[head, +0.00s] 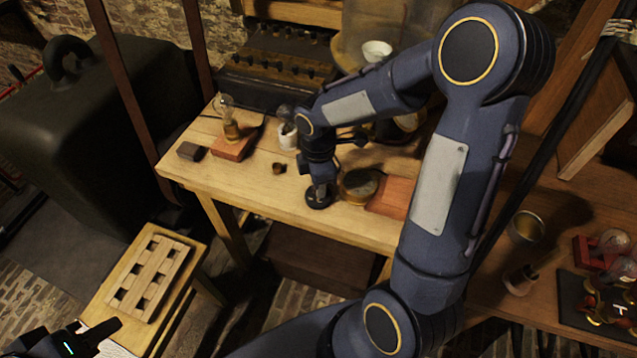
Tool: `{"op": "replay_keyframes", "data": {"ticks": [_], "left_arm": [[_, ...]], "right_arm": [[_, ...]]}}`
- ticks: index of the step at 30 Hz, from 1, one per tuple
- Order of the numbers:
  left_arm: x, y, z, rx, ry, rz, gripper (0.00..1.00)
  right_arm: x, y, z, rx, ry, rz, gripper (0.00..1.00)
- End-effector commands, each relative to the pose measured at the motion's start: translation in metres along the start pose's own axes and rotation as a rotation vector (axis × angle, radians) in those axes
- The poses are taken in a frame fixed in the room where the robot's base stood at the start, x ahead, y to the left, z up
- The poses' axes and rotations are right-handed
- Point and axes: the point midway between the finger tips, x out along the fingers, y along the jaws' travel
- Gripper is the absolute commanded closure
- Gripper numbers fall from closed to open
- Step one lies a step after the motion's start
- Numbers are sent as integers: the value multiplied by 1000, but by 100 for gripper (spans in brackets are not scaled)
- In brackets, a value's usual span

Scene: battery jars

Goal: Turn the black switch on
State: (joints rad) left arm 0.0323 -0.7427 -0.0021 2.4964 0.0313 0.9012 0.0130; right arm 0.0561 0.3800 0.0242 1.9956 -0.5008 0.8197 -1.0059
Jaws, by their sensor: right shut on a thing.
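A small black round base (317,203), apparently the black switch, sits on the light wooden table near its front edge. My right gripper (320,190) points straight down onto it and is shut on its upper part. The fingers and wrist hide most of the switch, so I cannot tell its lever position. My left gripper (88,338) is at the bottom left corner, far from the switch and partly cut off by the frame. Its finger gap cannot be made out.
A dark round jar (360,184) and a reddish block (391,198) are close right of the switch. A bulb (226,108) on a wooden base, a white jar (288,137) and a small dark block (190,151) stand left. A slotted wooden rack (150,276) is lower left.

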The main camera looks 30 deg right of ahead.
Motion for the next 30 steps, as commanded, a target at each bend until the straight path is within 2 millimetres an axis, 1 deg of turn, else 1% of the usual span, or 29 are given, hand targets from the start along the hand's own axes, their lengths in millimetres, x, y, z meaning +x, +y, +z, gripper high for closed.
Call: {"op": "replay_keyframes", "data": {"ticks": [3, 21, 30], "left_arm": [[5, -2, 2, 0, 0, 0, 64], [19, -9, 9, 0, 0, 0, 64], [23, -10, 11, 0, 0, 0, 64]], "right_arm": [[1, 0, 0, 112, 0, 1, 97], [0, 0, 0, 678, 1, 3, 97], [0, 0, 0, 912, 1, 2, 97]]}}
